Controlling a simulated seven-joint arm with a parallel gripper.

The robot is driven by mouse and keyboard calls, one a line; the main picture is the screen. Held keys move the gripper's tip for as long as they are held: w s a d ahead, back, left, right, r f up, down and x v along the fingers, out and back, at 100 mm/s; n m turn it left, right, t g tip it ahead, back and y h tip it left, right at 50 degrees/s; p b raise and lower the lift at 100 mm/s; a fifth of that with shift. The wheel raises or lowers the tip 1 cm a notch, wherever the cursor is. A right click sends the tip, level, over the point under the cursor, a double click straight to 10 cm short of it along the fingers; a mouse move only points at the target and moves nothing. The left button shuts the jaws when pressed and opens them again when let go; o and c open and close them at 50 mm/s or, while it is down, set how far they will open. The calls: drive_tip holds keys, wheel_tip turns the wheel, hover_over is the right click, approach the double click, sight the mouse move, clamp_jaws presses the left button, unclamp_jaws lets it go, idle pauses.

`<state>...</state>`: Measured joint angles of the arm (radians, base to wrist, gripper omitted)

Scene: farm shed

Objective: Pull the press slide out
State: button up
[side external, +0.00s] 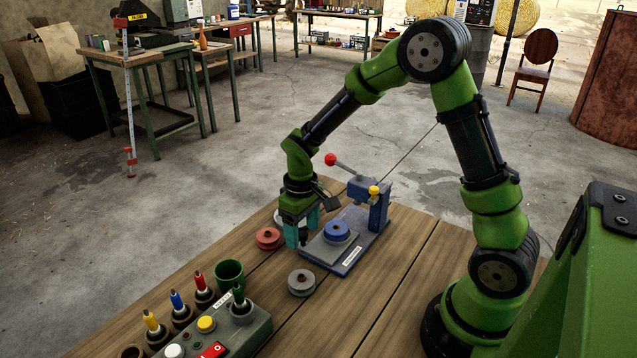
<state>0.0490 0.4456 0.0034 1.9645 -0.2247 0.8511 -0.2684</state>
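The press (378,208) stands on the wooden table, with a blue-grey base, a blue column, a red-knobbed lever (331,160) and a yellow knob. Its grey slide plate (320,250) carries a round blue piece (337,231). My gripper (303,236) points down at the slide's left end, with its teal fingers low and apart. A small dark upright part, perhaps the slide's handle, shows between or just behind the fingers. I cannot tell whether the fingers touch it.
A red round piece (268,238) and a grey one (301,282) lie near the press, with a pale one partly hidden behind my gripper. A green cup (230,274), a button box (222,328) and coloured-tipped tools in holders stand at the front left. The table right of the press is clear.

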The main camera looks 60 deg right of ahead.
drive_tip(key=o, duration=0.5)
drive_tip(key=shift+o, duration=0.2)
drive_tip(key=shift+r, duration=4)
drive_tip(key=shift+f, duration=0.15)
drive_tip(key=s+a+r+m+t+y, duration=0.1)
drive_tip(key=s+a+r+m+t, duration=0.1)
drive_tip(key=s+r, duration=0.4)
drive_tip(key=s+a+r+m+t+y, duration=0.1)
drive_tip(key=s+a+r+m+t, duration=0.1)
drive_tip(key=s+r+t, duration=0.3)
drive_tip(key=s+a+r, duration=0.1)
drive_tip(key=s, duration=0.3)
drive_tip(key=shift+r, duration=0.3)
